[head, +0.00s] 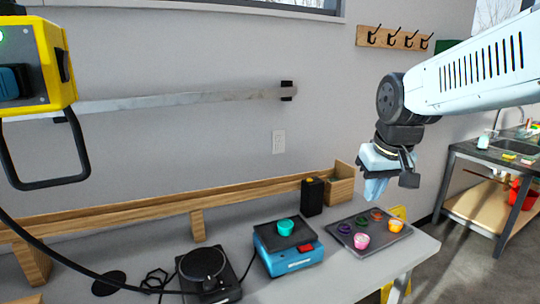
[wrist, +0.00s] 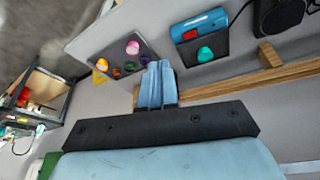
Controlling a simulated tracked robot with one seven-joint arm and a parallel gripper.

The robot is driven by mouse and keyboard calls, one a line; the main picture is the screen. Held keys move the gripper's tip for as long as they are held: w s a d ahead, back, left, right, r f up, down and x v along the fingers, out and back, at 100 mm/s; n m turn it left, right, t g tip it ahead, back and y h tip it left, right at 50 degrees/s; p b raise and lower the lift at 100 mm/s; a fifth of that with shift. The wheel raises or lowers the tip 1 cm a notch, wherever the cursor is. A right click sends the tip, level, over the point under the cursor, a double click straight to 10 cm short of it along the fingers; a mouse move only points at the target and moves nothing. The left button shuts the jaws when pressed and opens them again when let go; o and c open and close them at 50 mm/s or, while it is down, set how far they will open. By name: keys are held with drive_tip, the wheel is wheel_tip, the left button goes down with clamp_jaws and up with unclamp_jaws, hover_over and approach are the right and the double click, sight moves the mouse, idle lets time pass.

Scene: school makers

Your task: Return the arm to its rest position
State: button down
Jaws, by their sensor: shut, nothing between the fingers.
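My gripper (head: 374,188) hangs at the end of my pale blue arm, in the right half of the head view. It points down, above the back edge of a dark tray, and looks apart from everything below it. In the wrist view its two light blue fingers (wrist: 157,88) are together with nothing between them. The dark tray (head: 378,251) holds a pink cup (head: 361,241) and several coloured round pieces. A teal cup (head: 285,227) stands on a blue scale (head: 290,259) to the left of the tray.
A black box (head: 312,197) and a wooden bin (head: 341,188) stand at the table's back. A black round device (head: 203,265) sits left of the scale. A yellow unit (head: 38,65) hangs at upper left. A sink bench (head: 490,190) stands at far right, beyond open floor.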

drive_tip(key=s+d+m+t, duration=0.1)
drive_tip(key=s+d, duration=0.1)
drive_tip(key=s, duration=0.7)
drive_tip(key=shift+r+m+t, duration=0.3)
drive_tip(key=shift+r+t, duration=0.1)
